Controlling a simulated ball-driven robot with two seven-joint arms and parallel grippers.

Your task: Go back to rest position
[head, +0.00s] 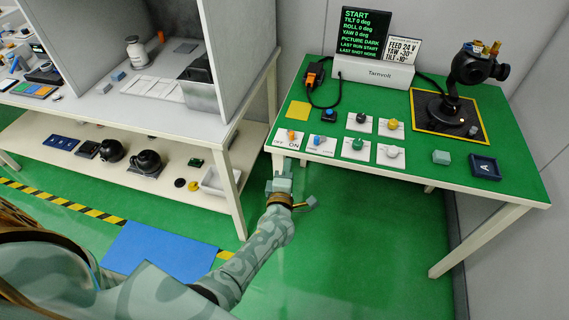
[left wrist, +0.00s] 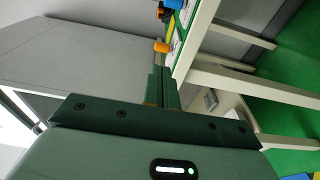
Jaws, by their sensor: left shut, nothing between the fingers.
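My left gripper (head: 282,174) is in the middle of the head view, at the front left edge of the green table (head: 478,182). It is shut and empty. In the left wrist view its fingers (left wrist: 162,82) are together, pointing toward the table edge. An orange knob (left wrist: 161,46) shows just beyond the fingertips, apart from them as far as I can tell. In the head view the orange switch (head: 291,135) on its white ON/OFF plate lies just past the gripper. My right gripper is not in view.
The table holds several switch plates, a white Tarnvolt unit (head: 372,72), a dark screen (head: 361,32) and a black gimbal camera (head: 470,70). A white shelf bench (head: 150,188) stands at left. A blue mat (head: 165,252) lies on the floor. Green floor is clear right of my arm.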

